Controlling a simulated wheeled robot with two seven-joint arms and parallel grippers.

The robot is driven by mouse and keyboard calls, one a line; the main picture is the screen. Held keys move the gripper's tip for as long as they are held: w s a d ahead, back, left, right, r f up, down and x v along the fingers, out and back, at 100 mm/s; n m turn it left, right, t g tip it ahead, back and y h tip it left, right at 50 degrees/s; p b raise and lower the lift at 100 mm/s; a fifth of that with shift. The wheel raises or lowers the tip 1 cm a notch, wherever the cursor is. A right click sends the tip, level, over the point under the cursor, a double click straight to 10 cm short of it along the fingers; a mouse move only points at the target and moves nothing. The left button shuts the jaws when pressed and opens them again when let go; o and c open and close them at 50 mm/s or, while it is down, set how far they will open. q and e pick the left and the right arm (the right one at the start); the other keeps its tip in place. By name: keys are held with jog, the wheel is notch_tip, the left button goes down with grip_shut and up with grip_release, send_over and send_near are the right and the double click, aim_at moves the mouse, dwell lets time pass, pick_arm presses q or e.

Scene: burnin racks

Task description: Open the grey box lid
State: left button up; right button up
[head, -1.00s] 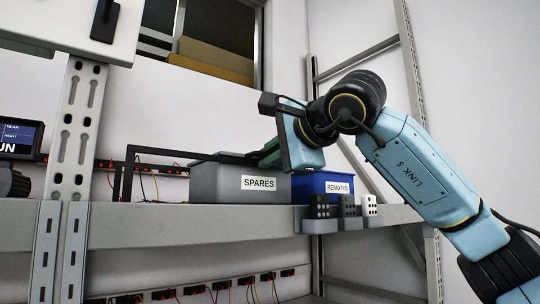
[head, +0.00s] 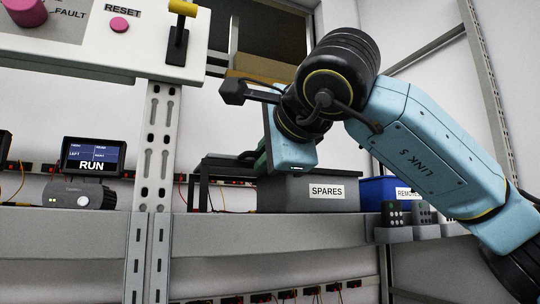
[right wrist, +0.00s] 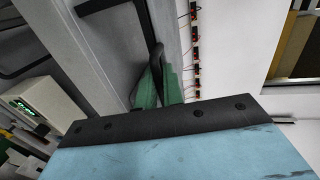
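The grey box (head: 330,205) labelled SPARES stands on the shelf in the head view. My right gripper (head: 250,158) is over its top left part, largely hidden by my own wrist. The lid cannot be made out clearly behind the wrist. My left gripper is not in view.
A blue box (head: 376,190) labelled REMOTES stands right of the grey box, with several small remotes (head: 393,216) in front. A metal upright (head: 150,195), a RUN display (head: 90,157) and an overhead control panel (head: 95,50) are farther left.

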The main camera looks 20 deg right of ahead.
jog(key=o, duration=0.3)
jog(key=b+v, duration=0.2)
jog(key=v, duration=1.1)
jog(key=shift+s, duration=0.15)
jog(key=shift+d, duration=0.15)
